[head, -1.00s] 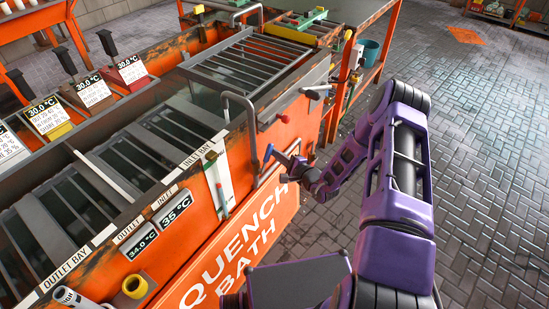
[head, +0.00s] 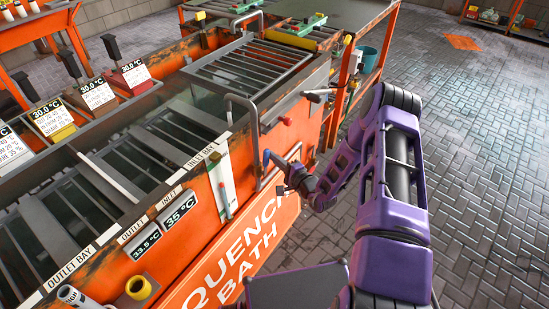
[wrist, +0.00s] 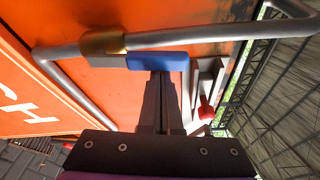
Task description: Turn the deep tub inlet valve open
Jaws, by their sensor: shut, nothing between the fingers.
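A blue valve handle (head: 266,158) stands at the near side of the orange quench bath (head: 185,212). In the wrist view the blue handle (wrist: 158,62) lies lengthwise along a grey pipe (wrist: 190,36), beside a brass valve body (wrist: 103,43). My gripper (head: 274,161) is at the blue handle, on its right side in the head view. In the wrist view my gripper (wrist: 160,78) is shut and empty, its fingertips right at the handle's lower edge. I cannot tell whether they press on it. The handle partly hides the tips.
A red knob (head: 287,121) and a dark lever (head: 318,92) stick out of the bath's side. A bent grey pipe (head: 254,128) rises over its rim. Displays (head: 180,210) read 33.5 and 35 °C. The paved floor (head: 485,185) at right is clear.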

